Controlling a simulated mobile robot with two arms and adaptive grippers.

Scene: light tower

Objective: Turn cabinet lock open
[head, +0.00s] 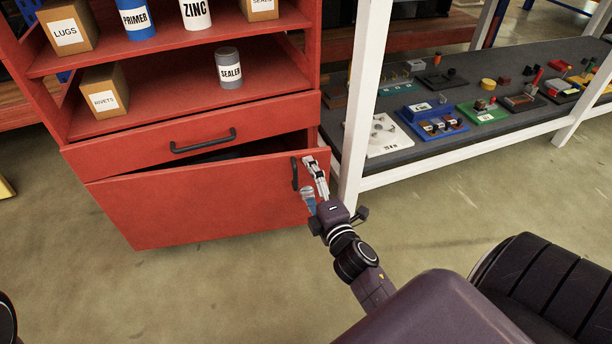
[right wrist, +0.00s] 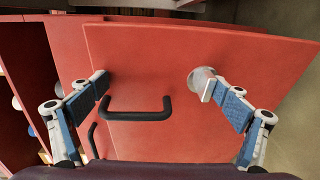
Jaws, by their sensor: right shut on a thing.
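The red cabinet door (head: 200,200) is slightly ajar, with a dark gap along its top. My right gripper (head: 316,180) is at the door's right end, beside its black handle (head: 295,174). In the right wrist view the fingers are wide apart, with the handle (right wrist: 140,115) low between them. The right fingertip is against a round silver knob, the cabinet lock (right wrist: 199,77). The left fingertip is by the handle's left end. The exact contact at the lock is partly hidden. My left gripper is out of view.
Above the door is a red drawer (head: 190,133) with a black handle. Shelves hold a rivets box (head: 104,100) and a sealer can (head: 229,70). A white-framed bench (head: 430,165) with small parts stands at right. The floor in front is clear.

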